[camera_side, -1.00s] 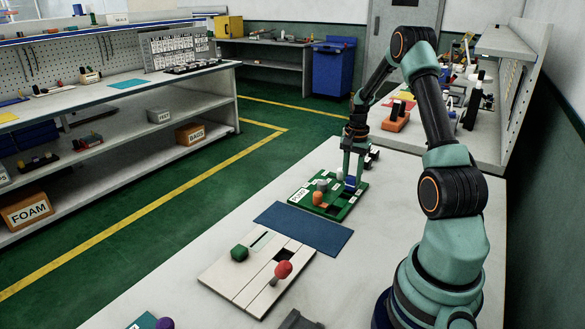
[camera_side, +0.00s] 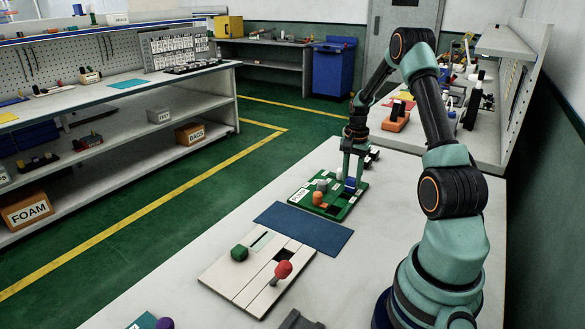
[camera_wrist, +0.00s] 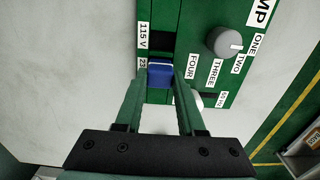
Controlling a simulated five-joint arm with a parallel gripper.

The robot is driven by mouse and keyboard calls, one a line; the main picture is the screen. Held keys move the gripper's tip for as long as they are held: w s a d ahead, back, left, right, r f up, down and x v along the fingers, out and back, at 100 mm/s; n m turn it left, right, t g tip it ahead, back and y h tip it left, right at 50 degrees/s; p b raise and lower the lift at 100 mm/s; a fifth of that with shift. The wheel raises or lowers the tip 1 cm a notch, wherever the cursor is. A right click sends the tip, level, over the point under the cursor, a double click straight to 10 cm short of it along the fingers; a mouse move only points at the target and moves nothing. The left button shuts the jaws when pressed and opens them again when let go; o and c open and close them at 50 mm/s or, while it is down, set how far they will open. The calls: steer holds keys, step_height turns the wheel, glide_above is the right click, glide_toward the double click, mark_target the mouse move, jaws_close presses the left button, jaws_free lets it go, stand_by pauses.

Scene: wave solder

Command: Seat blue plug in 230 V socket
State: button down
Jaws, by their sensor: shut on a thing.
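The blue plug (camera_wrist: 160,74) is between the fingertips of my gripper (camera_wrist: 160,82) in the wrist view, over the green board (camera_wrist: 190,20). The gripper is shut on it. The plug is at the socket whose label is partly hidden and starts with "2"; how deep it sits cannot be told. The black 115 V socket (camera_wrist: 161,42) is empty just beyond it. In the side view the blue plug (camera_side: 350,183) shows under my gripper (camera_side: 352,178) at the board's right part.
A grey knob (camera_wrist: 228,43) stands right of the plug, with labels ONE, TWO, THREE and FOUR. An orange piece (camera_side: 319,198) stands on the board. A blue mat (camera_side: 305,228) and a pale slotted fixture (camera_side: 235,285) with green and red pieces lie nearer.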

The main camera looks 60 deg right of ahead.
mark_target(352, 178)
steer(key=shift+f, duration=0.5)
stand_by(0.3)
steer(key=shift+c, duration=2.2)
jaws_free()
step_height(352, 178, up, 12)
